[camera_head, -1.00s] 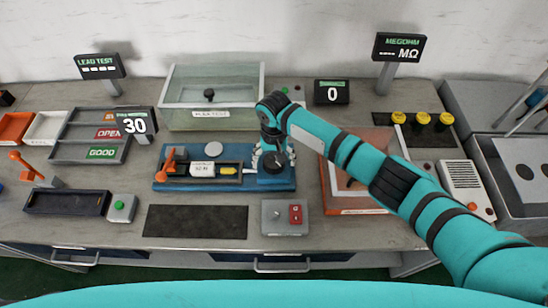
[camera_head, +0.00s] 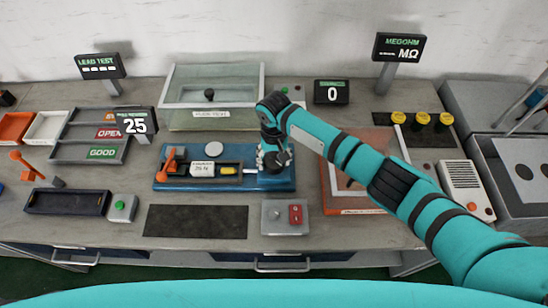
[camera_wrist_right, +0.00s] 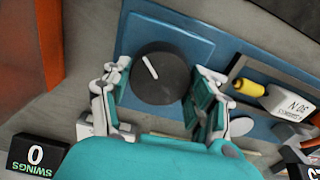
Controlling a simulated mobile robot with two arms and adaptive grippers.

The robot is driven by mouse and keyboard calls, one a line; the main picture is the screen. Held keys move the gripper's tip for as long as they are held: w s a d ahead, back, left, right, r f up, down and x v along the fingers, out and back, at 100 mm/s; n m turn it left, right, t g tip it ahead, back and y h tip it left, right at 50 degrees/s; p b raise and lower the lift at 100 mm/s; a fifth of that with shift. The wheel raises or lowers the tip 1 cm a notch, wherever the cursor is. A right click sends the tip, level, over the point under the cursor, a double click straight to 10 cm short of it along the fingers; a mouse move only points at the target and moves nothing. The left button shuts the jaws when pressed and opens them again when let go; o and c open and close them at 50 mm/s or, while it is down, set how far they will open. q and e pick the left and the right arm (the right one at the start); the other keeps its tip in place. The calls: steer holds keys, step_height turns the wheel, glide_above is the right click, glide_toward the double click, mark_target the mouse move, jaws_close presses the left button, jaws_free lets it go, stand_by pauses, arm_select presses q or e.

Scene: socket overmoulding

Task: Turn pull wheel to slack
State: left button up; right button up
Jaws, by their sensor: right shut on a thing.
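The pull wheel (camera_wrist_right: 160,76) is a dark round knob with a white pointer line, on the right end of the blue pull fixture (camera_head: 240,184). My right gripper (camera_head: 274,158) is shut on the wheel, one finger on each side of it in the wrist view. In the head view the gripper partly hides the wheel. A white force block (camera_head: 202,169) and a yellow piece (camera_head: 228,170) lie in the fixture's channel, with an orange clamp (camera_head: 171,160) at its left. The pull display (camera_head: 136,122) reads 25. My left gripper is not in view.
A water tank (camera_head: 212,100) stands behind the fixture. An orange-rimmed tray (camera_head: 336,198) lies right, under my arm. A display (camera_head: 332,92) reading 0 stands behind.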

steer(key=shift+r+n+p, duration=0.1)
steer(key=shift+n+p, duration=0.2)
steer(key=shift+n, duration=0.9)
steer(key=n, duration=0.3)
steer(key=shift+n+p, duration=0.3)
steer(key=shift+p, duration=0.05)
steer(key=n, duration=0.3)
steer(key=shift+n, duration=0.3)
steer(key=n, duration=0.3)
steer(key=shift+n+p, duration=0.3)
steer(key=n, duration=0.9)
steer(key=shift+w+n+b, duration=0.1)
steer(key=shift+n+b, duration=0.6)
steer(key=shift+n, duration=1.4)
steer(key=o, duration=1.2)
